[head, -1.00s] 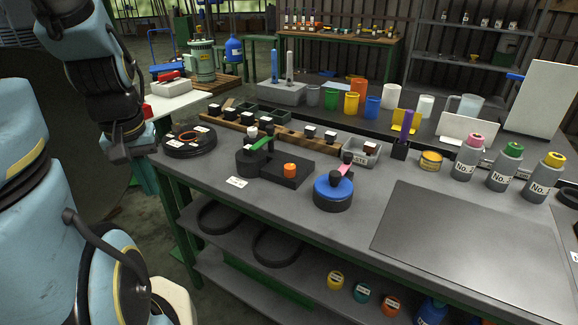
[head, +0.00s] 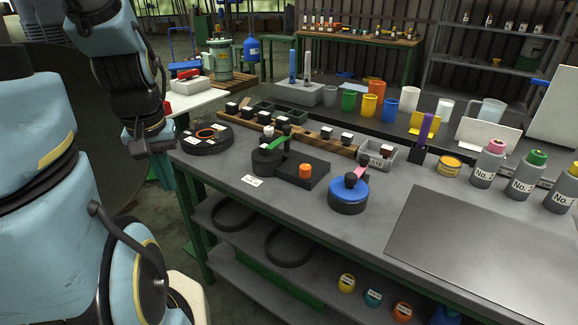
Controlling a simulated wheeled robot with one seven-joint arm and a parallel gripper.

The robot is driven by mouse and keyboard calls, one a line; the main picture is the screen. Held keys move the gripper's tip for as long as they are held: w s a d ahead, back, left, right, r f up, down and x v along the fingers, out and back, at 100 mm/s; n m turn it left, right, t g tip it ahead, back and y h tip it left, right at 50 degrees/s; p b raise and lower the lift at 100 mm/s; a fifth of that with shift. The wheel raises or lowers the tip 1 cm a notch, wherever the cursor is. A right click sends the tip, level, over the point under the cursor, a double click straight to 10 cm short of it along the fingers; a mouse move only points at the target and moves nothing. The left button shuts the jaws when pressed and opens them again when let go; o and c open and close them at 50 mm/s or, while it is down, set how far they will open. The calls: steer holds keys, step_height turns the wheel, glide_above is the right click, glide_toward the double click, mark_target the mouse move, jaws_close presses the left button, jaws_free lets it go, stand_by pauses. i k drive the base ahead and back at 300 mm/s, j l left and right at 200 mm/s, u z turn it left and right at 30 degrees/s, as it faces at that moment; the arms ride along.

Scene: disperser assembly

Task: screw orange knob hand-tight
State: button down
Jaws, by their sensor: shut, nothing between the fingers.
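A small orange knob (head: 305,171) stands upright on the flat black base (head: 318,177) on the workbench. From here I cannot tell how tightly it sits. To its left on the same base is a round black part (head: 267,161) with a green lever (head: 279,143) on top. My gripper (head: 152,148) hangs at the left, beside the bench's left end, well apart from the knob. It is shut and empty; its fingertips are small and dark here.
A blue-topped round device (head: 348,190) with a pink lever stands right of the base. A black round disc (head: 207,139) lies at the bench's left end. A wooden rack (head: 315,144) and grey bin (head: 380,156) stand behind. A grey mat (head: 480,245) at the right is clear.

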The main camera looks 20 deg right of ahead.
mark_target(305, 169)
steer(key=l+u, duration=0.5)
steer(key=u, duration=0.25)
steer(key=k, duration=0.05)
